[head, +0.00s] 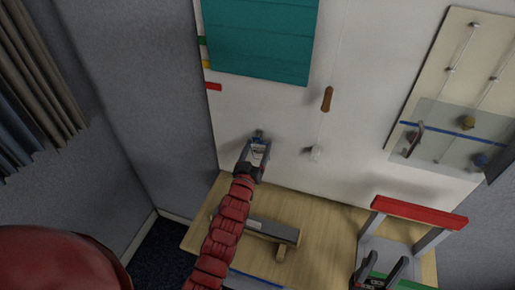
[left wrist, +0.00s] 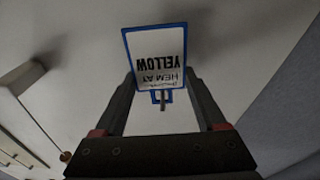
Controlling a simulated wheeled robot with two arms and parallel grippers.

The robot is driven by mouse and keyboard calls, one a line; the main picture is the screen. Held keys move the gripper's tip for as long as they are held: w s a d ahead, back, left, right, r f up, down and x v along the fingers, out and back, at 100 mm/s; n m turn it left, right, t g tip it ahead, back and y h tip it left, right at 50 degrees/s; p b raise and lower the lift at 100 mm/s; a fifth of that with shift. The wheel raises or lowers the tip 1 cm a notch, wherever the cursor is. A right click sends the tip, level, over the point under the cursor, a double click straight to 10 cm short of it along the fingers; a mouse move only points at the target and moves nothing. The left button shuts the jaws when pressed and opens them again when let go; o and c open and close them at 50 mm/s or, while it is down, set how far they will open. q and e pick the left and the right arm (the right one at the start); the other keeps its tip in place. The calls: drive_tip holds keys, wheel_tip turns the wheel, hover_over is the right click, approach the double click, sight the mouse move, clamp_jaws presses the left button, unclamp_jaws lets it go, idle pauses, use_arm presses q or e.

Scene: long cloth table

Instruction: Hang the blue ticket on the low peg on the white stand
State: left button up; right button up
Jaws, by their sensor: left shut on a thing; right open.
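The ticket (left wrist: 156,50) is a white card with a blue border and upside-down print reading YELLOW, in the left wrist view. My left gripper (head: 257,150) is shut on it, close to the white upright board (head: 290,115). A short grey peg-like piece (left wrist: 163,98) shows between the fingers, in front of a small blue-edged part. I cannot tell whether the ticket is around it or only beside it. In the head view the gripper mostly hides the ticket. My right gripper (head: 382,272) is open at the lower right, by the red-topped frame.
A teal panel (head: 260,40), a brown handle (head: 327,98) and a corded panel (head: 440,90) are on the board.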

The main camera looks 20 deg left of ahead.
use_arm(q)
drive_tip(key=o, duration=1.2)
drive_tip(key=shift+o, duration=0.2)
drive_tip(key=shift+s+f, duration=0.15)
drive_tip(key=shift+s, duration=0.1)
drive_tip(key=s+f+b, duration=0.1)
drive_tip(key=s+b, duration=0.4)
drive_tip(key=s, duration=1.1)
drive_tip(key=shift+s+f+b, duration=0.4)
